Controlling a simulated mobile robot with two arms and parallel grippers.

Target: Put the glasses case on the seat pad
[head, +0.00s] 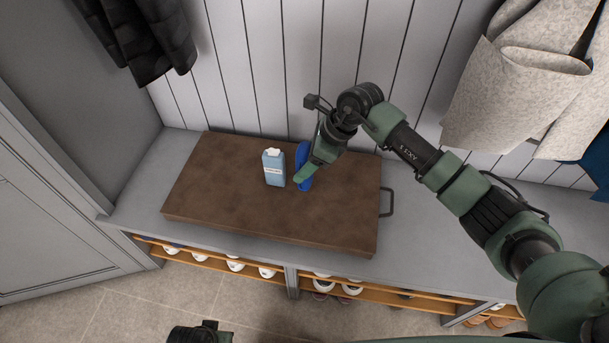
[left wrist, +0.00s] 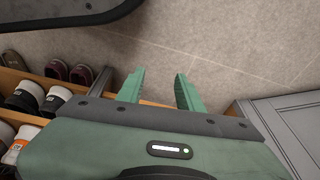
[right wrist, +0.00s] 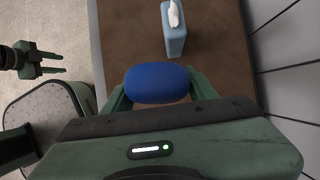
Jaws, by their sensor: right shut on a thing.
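The blue glasses case (head: 302,158) is between the fingers of my right gripper (head: 312,172), over the right half of the brown seat pad (head: 225,205). In the right wrist view the case (right wrist: 157,82) sits between both fingers of the right gripper (right wrist: 158,90), with the pad (right wrist: 120,40) beyond it. The gripper hides part of the case in the head view. I cannot tell whether the case touches the pad. My left gripper (left wrist: 160,92) is open and empty above the floor, in front of the shoe shelves.
A light blue carton (head: 273,168) with a white top stands on the pad, just left of the case; it also shows in the right wrist view (right wrist: 173,30). A dark handle (head: 386,202) is at the pad's right end. Shoes (head: 235,265) fill shelves under the grey bench (head: 430,235).

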